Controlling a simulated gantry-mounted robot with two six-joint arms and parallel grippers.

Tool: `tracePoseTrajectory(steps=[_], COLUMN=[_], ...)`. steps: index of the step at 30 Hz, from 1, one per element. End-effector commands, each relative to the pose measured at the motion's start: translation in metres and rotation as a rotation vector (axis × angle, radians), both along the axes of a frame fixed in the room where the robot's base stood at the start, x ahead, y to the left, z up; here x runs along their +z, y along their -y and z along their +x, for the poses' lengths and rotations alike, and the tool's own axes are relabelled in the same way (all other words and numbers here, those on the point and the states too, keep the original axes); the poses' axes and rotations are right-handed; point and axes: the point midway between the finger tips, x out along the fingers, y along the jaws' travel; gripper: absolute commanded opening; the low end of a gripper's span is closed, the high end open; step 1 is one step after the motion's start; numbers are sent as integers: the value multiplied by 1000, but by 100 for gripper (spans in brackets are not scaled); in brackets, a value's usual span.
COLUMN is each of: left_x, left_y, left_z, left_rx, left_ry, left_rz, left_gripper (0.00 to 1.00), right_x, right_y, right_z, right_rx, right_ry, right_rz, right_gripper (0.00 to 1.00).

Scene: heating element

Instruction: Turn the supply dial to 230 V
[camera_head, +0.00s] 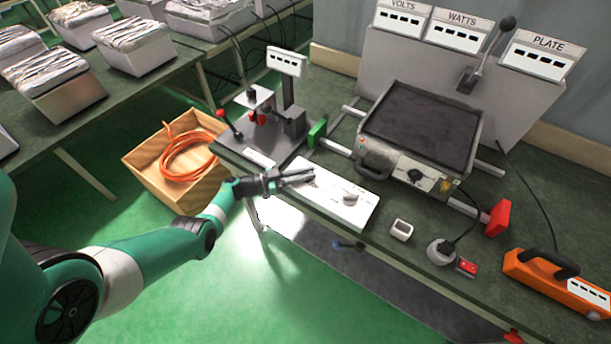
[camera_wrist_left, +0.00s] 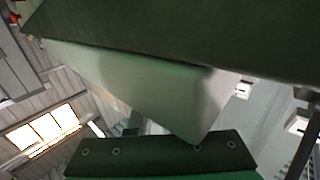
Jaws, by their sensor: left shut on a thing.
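A white control panel (camera_head: 341,202) lies at the front edge of the bench in the head view. A round pale knob (camera_head: 350,198) shows on its right half. My left gripper (camera_head: 306,175) reaches in from the left over the panel's left end. In the left wrist view a pale block-shaped dial grip (camera_wrist_left: 150,88) sits between the green jaw pads, and the jaws are shut on it. The fingers hide this dial in the head view, and I cannot read its setting. My right gripper is not in view.
A hot plate unit (camera_head: 420,130) with its own front knob stands behind the panel. A press-like stand (camera_head: 270,125) is at the left.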

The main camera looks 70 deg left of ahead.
Motion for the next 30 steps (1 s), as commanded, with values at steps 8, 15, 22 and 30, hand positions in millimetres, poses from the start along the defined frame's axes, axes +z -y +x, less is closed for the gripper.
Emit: tracePoseTrajectory(steps=[8,15,22,30], left_x=[0,0,0,2], left_y=[0,0,0,-2], left_z=[0,0,0,-10], left_rx=[-9,-9,-9,-7], left_ry=[-3,-2,-2,-1], left_rz=[0,0,0,-1], left_gripper=[0,30,48,48], right_x=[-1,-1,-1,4], right_y=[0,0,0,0], right_z=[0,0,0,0], right_rx=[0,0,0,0], right_ry=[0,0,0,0], right_rz=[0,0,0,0], right_gripper=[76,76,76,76])
